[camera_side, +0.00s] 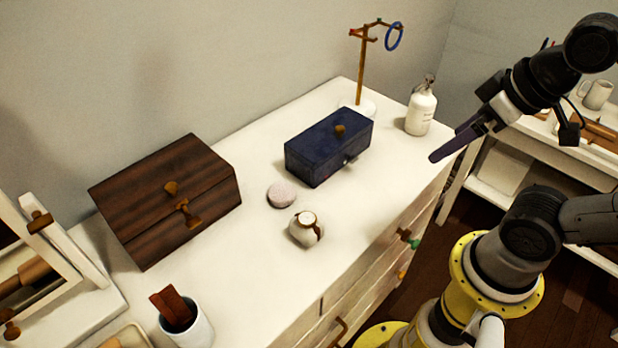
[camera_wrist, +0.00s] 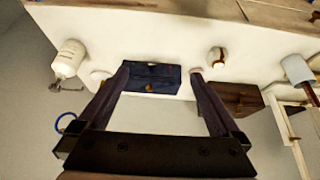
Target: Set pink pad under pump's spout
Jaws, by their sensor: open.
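The pink pad (camera_side: 281,194) is a small pale round disc lying flat on the white dresser top, between the dark blue box and a small round jar. In the wrist view the pad (camera_wrist: 196,70) shows only in part, at the tip of the right finger. The white pump bottle (camera_side: 420,112) stands upright near the dresser's far right end. Its metal pump head is small, and the spout's direction is hard to tell. It also shows in the wrist view (camera_wrist: 68,60). My gripper (camera_side: 440,154) is open and empty, raised in front of the bottle, well away from the pad.
The dark blue box (camera_side: 325,150) stands between pad and bottle. Behind it is a stand (camera_side: 361,70) with a blue ring (camera_side: 395,37). The jar (camera_side: 306,230), brown wooden box (camera_side: 165,205) and white cup (camera_side: 186,325) stand leftward.

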